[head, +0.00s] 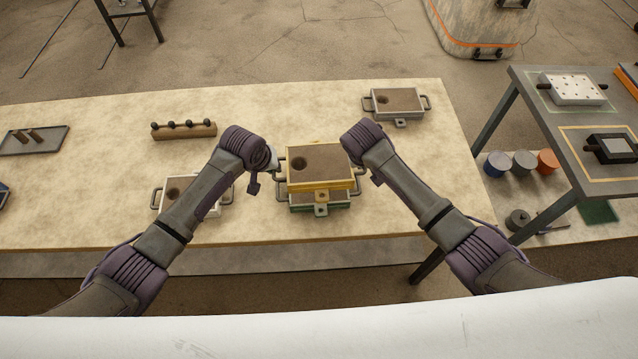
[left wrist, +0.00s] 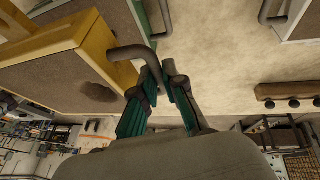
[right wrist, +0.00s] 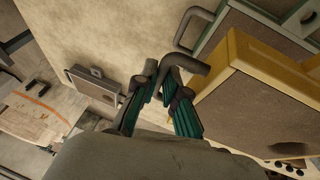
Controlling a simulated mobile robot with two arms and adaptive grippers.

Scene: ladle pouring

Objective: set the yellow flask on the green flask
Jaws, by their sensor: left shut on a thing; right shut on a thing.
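The yellow flask (head: 321,184), a shallow frame filled with brown sand with a dark round hollow, is over the green flask (head: 330,207) in the head view. In the right wrist view the green flask (right wrist: 220,33) shows beyond the yellow flask (right wrist: 238,80), with some of its sand uncovered, so the two look apart there. My left gripper (left wrist: 160,80) is shut on the yellow flask's left handle (left wrist: 127,52). My right gripper (right wrist: 163,82) is shut on its right handle (right wrist: 188,62). In the head view the arms hide the fingertips.
A pale flask (head: 160,203) lies partly behind my left arm. Another flask (head: 396,120) is at the table's back right. A wooden block with black knobs (head: 184,132) and a dark tray (head: 55,148) are on the left. A side table (head: 555,118) stands at the right.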

